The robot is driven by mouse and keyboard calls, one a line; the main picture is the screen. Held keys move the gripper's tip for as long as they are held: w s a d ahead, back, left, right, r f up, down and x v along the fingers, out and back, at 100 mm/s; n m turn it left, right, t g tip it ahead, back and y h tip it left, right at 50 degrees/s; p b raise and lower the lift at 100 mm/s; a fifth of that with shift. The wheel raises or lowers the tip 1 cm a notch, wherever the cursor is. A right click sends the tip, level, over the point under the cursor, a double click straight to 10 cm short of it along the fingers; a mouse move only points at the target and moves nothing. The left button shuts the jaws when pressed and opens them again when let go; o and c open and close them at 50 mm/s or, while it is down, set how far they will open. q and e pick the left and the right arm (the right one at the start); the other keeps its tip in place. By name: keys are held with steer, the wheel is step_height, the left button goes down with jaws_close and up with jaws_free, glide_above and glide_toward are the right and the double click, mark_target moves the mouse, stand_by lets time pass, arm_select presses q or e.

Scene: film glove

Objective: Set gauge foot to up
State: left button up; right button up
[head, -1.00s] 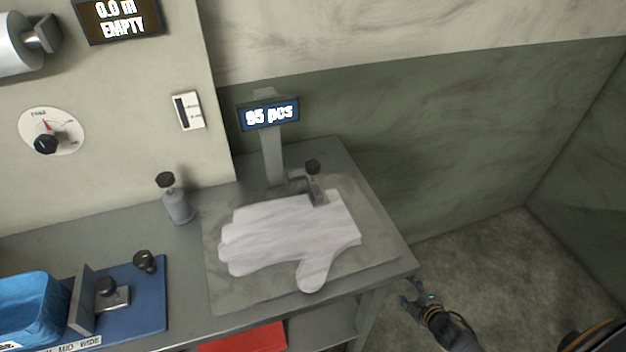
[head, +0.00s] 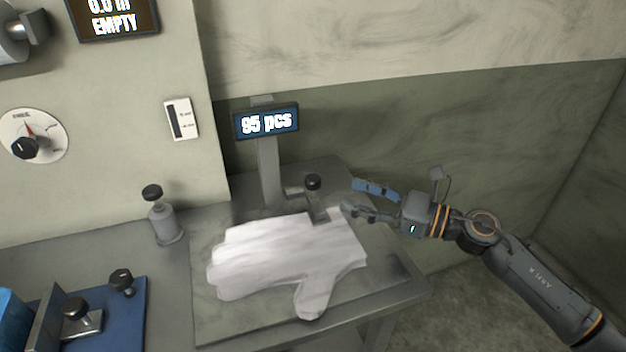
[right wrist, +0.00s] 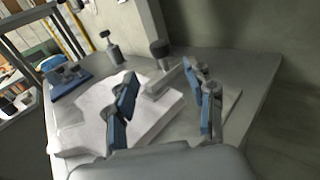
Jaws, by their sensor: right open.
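The gauge foot is a small grey lever with a black knob (head: 313,183), at the base of the gauge post (head: 268,170) that bears a "95 pcs" display (head: 266,122). Its lower end meets the cuff edge of a stack of white gloves (head: 285,255). In the right wrist view the knob (right wrist: 160,48) shows beyond the fingers, with the lever between them in the picture. My right gripper (head: 350,197) is open and empty, just right of the foot and apart from it. My left gripper is not in view.
A grey bottle-like post with a black cap (head: 163,217) stands left of the gloves. A blue plate (head: 120,318) with black knobs lies at lower left. A dial (head: 32,137) and a switch (head: 181,119) are on the wall. The bench's right side is clear.

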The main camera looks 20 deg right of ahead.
mark_target(320, 184)
steer(key=p+x, duration=0.3)
steer(key=x, duration=0.6)
steer(key=shift+w+a, duration=0.1)
steer(key=shift+w, duration=0.05)
steer(key=shift+w+a, duration=0.3)
steer(key=shift+a, duration=0.05)
jaws_close()
steer(key=shift+r, duration=0.1)
